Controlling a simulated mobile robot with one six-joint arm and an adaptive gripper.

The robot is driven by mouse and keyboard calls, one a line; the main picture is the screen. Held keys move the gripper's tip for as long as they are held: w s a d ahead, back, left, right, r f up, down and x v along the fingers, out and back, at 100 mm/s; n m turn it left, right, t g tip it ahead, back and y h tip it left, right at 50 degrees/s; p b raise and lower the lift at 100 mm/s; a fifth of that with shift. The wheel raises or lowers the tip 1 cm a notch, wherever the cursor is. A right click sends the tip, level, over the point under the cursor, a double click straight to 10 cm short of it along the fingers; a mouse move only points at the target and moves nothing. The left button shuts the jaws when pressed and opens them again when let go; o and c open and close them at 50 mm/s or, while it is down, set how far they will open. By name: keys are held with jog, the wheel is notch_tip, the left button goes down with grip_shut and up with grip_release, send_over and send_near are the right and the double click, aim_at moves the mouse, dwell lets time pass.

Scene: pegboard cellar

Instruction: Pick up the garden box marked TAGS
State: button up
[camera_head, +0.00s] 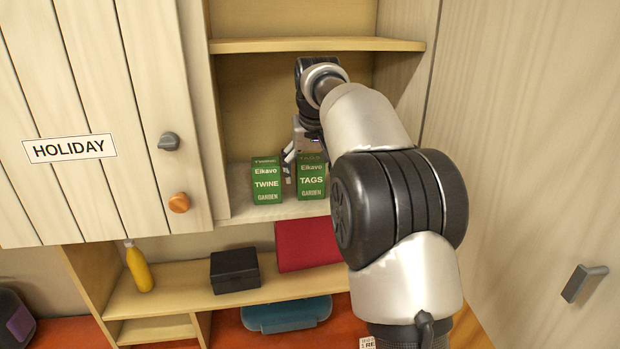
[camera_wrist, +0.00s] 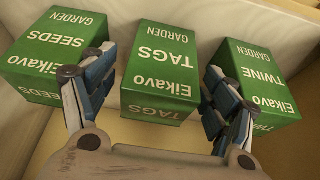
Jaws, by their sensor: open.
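The green TAGS box (camera_head: 311,181) stands upright on the cabinet shelf, to the right of the green TWINE box (camera_head: 266,184). My gripper (camera_head: 302,148) is at the top of the TAGS box, partly hidden by my arm. In the wrist view the lettering is upside down. There the TAGS box (camera_wrist: 160,75) lies between the two spread fingers of my open gripper (camera_wrist: 157,68), with gaps on both sides. The left finger overlaps the edge of the SEEDS box (camera_wrist: 55,50); the right finger overlaps the TWINE box (camera_wrist: 256,85). Whether the fingers touch those boxes cannot be told.
The boxes share a narrow shelf (camera_head: 240,209) under an upper shelf board (camera_head: 320,45). A HOLIDAY door (camera_head: 90,190) is at left. Below are a yellow bottle (camera_head: 139,268), black box (camera_head: 235,271), red item (camera_head: 305,245) and blue container (camera_head: 285,315).

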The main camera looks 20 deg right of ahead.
aim_at(310, 178)
jog(key=x, duration=0.3)
jog(key=shift+w+f, duration=0.1)
jog(key=shift+f, duration=0.1)
jog(key=shift+c, duration=0.2)
jog(key=shift+c, duration=0.6)
jog(key=shift+r, duration=0.1)
jog(key=c, duration=1.1)
